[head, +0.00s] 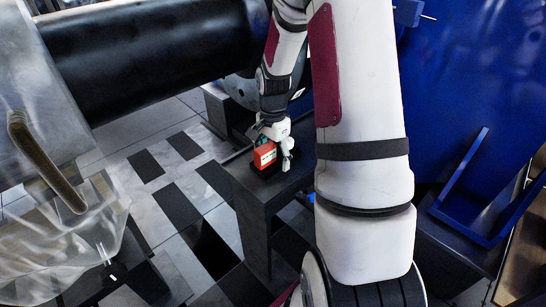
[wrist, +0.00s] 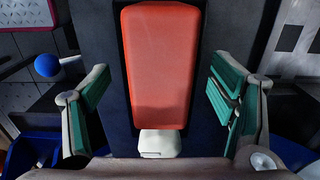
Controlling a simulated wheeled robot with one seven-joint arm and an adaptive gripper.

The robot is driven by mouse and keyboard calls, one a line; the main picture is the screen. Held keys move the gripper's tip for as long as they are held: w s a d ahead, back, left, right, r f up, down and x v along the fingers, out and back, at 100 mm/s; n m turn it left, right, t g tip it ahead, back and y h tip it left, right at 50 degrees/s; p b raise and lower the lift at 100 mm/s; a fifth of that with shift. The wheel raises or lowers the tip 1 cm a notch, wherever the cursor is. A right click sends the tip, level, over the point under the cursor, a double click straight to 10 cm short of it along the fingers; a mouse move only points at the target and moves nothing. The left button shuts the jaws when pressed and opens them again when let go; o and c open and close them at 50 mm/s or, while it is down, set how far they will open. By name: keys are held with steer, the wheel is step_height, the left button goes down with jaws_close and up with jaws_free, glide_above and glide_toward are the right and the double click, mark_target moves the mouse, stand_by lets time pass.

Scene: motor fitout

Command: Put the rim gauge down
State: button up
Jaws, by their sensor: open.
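The rim gauge, which I take to be the orange-red block with a pale face (head: 264,156), sits on a dark base at the end of a grey bench (head: 257,199) in the head view. In the wrist view the orange-red block (wrist: 160,65) lies between my fingers, with a pale part at its lower end. My gripper (head: 276,138) is right at the block in the head view. In the wrist view my gripper (wrist: 161,88) is open, its green-padded fingers spread to either side with gaps to the block. The block's underside is hidden.
A large black cylinder (head: 150,55) spans the upper left. A translucent casing (head: 55,150) stands at left. A blue panel (head: 470,90) fills the right. A small blue ball (wrist: 47,66) shows at left in the wrist view. Tiled floor lies open left of the bench.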

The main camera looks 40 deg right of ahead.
step_height(320, 180, up, 11)
steer(key=p, duration=0.3)
steer(key=shift+r, duration=0.1)
steer(key=s+a+r+n, duration=0.8)
steer(key=s+a+r, duration=0.3)
steer(key=a+r, duration=0.3)
steer(key=s+a+n, duration=0.3)
steer(key=s+n, duration=0.1)
steer(key=s, duration=0.4)
steer(key=s+a+r+n, duration=0.1)
steer(key=s+a+n, duration=0.3)
steer(key=s, duration=0.5)
steer(key=shift+s+a+r+n+t, duration=0.2)
steer(key=shift+s+n+t, duration=0.1)
steer(key=shift+n, duration=0.4)
step_height(320, 180, up, 22)
steer(key=t+p, duration=0.3)
steer(key=p, duration=1.7)
steer(key=shift+t+p, duration=0.3)
steer(key=shift+p, duration=0.05)
